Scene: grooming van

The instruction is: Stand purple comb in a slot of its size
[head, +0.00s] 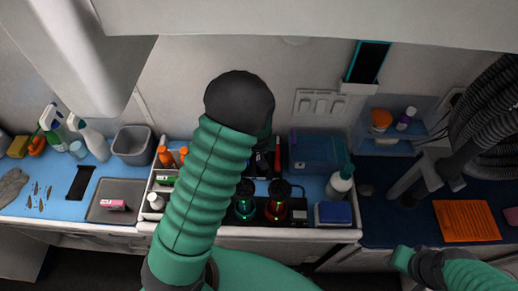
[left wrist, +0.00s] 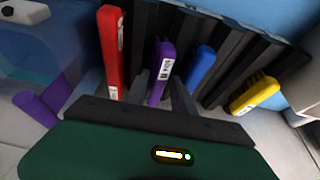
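The purple comb (left wrist: 163,68) stands in the left wrist view, with a white label on it, among the dark dividers of a slotted rack (left wrist: 228,62). A red comb (left wrist: 112,45) is to its left; a blue comb (left wrist: 202,68) and a tilted yellow comb (left wrist: 254,93) are to its right. My left gripper (left wrist: 161,88) has its grey fingers on either side of the purple comb; whether they press on it is unclear. The comb's lower end is hidden. In the head view my own left arm covers this gripper. My right gripper (head: 402,260) is at lower right, its fingers unclear.
A grey tray (head: 117,200) and spray bottles (head: 92,140) are at left. An orange sheet (head: 466,220) lies at right.

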